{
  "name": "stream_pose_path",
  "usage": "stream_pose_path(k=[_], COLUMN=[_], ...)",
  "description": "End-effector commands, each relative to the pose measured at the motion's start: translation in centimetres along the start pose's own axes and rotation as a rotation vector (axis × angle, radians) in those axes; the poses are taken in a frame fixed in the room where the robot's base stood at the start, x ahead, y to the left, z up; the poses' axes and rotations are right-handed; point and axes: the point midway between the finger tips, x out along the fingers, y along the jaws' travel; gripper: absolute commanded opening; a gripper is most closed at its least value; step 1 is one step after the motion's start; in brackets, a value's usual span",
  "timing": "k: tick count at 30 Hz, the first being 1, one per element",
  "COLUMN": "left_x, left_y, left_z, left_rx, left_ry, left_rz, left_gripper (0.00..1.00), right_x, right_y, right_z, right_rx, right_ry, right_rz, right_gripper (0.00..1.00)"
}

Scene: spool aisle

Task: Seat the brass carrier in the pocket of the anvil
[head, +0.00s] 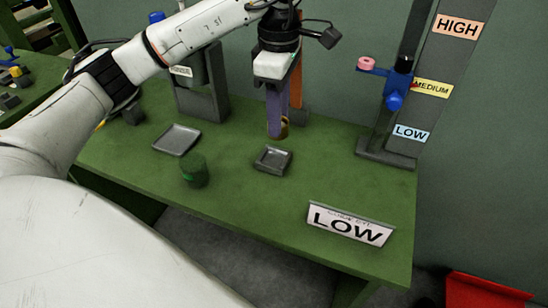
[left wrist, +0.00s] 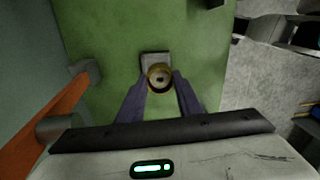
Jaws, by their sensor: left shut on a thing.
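My left gripper (head: 277,132) points down over the green table, with purple fingers shut on the brass carrier (head: 285,128). In the left wrist view, the carrier (left wrist: 160,77) is a round brass ring with a dark centre, between the tips of my left gripper (left wrist: 160,85). A small grey square block with a recess, apparently the anvil (head: 272,160), sits on the table just below and in front of the carrier. The carrier hides part of the anvil (left wrist: 152,58) in the left wrist view. The carrier appears above the anvil, not in it. My right gripper is not in view.
A shallow grey tray (head: 177,139) and a dark green cylinder (head: 195,171) stand to the left. A LOW sign (head: 350,224) stands at the front right. A grey post (head: 430,85) with level labels and a blue slider rises at the right. A grey stand (head: 203,100) is behind.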

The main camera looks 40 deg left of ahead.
Motion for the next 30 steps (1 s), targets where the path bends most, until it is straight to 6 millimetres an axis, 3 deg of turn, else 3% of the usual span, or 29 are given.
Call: stream_pose_path(k=[3, 8, 16, 30], left_x=[-0.4, -0.1, 4.5, 9.4], left_y=[0.7, 1.1, 1.1, 1.1], left_z=[-0.8, -1.2, -1.3, -1.3], left_rx=[-0.177, -0.294, -0.309, -0.306], left_ry=[0.001, 0.001, 0.002, 0.001], left_rz=[-0.002, -0.002, -0.003, 0.000], left_gripper=[0.09, 0.09, 0.09, 0.09], right_x=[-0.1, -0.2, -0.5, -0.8], right_y=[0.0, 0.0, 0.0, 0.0], right_z=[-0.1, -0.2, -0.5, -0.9], right_rx=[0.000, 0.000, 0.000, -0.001], right_ry=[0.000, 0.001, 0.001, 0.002], right_rz=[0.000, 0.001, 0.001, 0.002], right_gripper=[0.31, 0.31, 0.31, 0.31])
